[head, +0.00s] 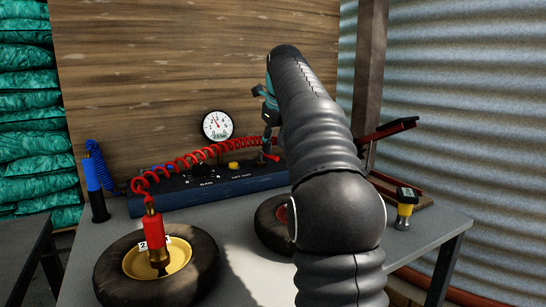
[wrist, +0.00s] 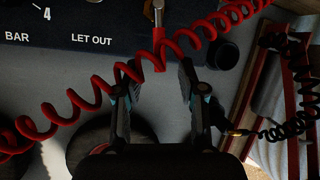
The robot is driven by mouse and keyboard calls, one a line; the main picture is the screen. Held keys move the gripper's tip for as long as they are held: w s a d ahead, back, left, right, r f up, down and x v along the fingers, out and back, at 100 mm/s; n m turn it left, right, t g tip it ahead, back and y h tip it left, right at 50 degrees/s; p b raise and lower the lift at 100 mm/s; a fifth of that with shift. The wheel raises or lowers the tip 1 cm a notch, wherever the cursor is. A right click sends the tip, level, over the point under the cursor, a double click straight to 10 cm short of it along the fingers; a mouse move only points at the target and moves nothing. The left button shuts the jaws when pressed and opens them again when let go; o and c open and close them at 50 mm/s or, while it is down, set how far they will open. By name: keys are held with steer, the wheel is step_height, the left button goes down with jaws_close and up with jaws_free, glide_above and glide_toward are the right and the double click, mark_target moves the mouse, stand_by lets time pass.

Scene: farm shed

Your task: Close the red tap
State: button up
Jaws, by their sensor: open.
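The red tap (head: 273,157) is at the right end of the dark inflator panel (head: 160,203). In the wrist view its red handle (wrist: 159,48) hangs from a metal stem and points toward me. The red coiled hose (head: 180,163) crosses over the handle there and hides part of it. My gripper (head: 266,140) is just above the tap in the head view, partly behind my arm. In the wrist view my gripper (wrist: 160,80) is open, with one finger on each side of the handle's line. I cannot tell whether a finger touches the hose.
A pressure gauge (head: 217,126) stands behind the panel. A red inflator on a wheel (head: 115,285) is at front left, a blue-hosed tool (head: 95,185) at far left. A second wheel (head: 268,222) is partly behind my arm. A yellow-black gauge (head: 405,210) stands at right.

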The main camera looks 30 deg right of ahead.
steer(key=shift+x, duration=1.45)
jaws_close()
